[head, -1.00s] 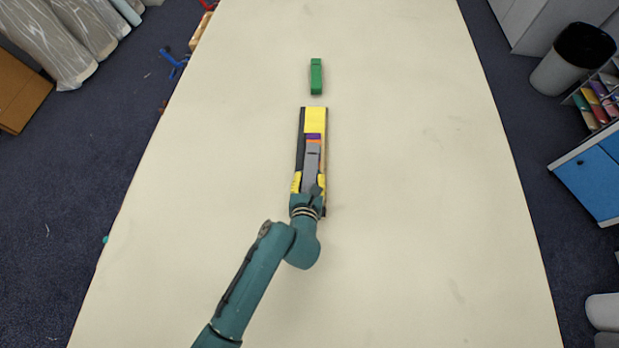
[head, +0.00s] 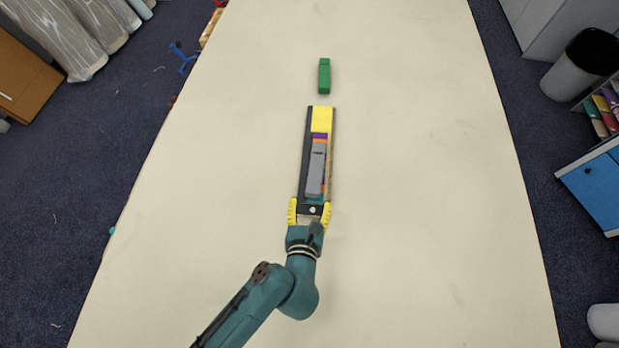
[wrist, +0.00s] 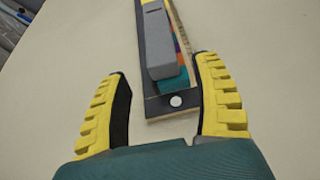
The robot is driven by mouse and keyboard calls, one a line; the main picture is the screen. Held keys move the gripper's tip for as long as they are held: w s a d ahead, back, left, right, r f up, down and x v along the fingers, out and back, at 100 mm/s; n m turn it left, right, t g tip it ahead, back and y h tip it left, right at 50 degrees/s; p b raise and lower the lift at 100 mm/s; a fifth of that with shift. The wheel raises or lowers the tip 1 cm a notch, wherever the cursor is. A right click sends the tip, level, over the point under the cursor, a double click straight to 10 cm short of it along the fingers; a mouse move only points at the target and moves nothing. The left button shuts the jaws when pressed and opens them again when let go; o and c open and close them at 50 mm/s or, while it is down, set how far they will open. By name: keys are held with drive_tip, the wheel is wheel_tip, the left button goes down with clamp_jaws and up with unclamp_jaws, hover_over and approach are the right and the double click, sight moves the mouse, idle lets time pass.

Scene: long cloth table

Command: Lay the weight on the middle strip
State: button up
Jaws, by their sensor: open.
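A long narrow board (head: 306,160) lies lengthwise on the table, with dark edging and a round white spot at its near end. Its coloured strips show yellow (head: 322,120), purple (head: 320,135), orange and teal. A grey bar (head: 316,168), which looks like the weight, lies lengthwise on the board across the strips, hiding much of them. In the wrist view the bar (wrist: 158,45) is ahead of my gripper. My gripper (head: 311,206) is open and empty, its yellow fingers on either side of the board's near end, apart from the bar.
A green block (head: 324,76) stands alone beyond the board's far end. The pale table is clear to the left and right. A bin (head: 580,65) and a blue cabinet (head: 592,190) stand on the floor off the right edge.

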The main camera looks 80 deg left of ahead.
drive_tip(key=shift+s+d+r, duration=0.3)
drive_tip(key=shift+d, duration=0.25)
drive_tip(key=w+d+r+n+t+h, duration=0.2)
drive_tip(key=w+d+r+n+t, duration=0.4)
drive_tip(key=w+r, duration=0.5)
drive_tip(key=w+d+r+n+t+h, duration=0.25)
drive_tip(key=w+d+r+n, duration=0.5)
drive_tip(key=r, duration=0.55)
drive_tip(key=s+d+r+n+t+h, duration=0.2)
drive_tip(key=d+r+n+t+h, duration=0.65)
drive_tip(key=d+r, duration=1.15)
wheel_tip(320, 180, up, 17)
drive_tip(key=a+p, duration=0.1)
drive_tip(key=p, duration=1.4)
drive_tip(key=shift+a+p, duration=0.25)
drive_tip(key=shift+p, duration=0.1)
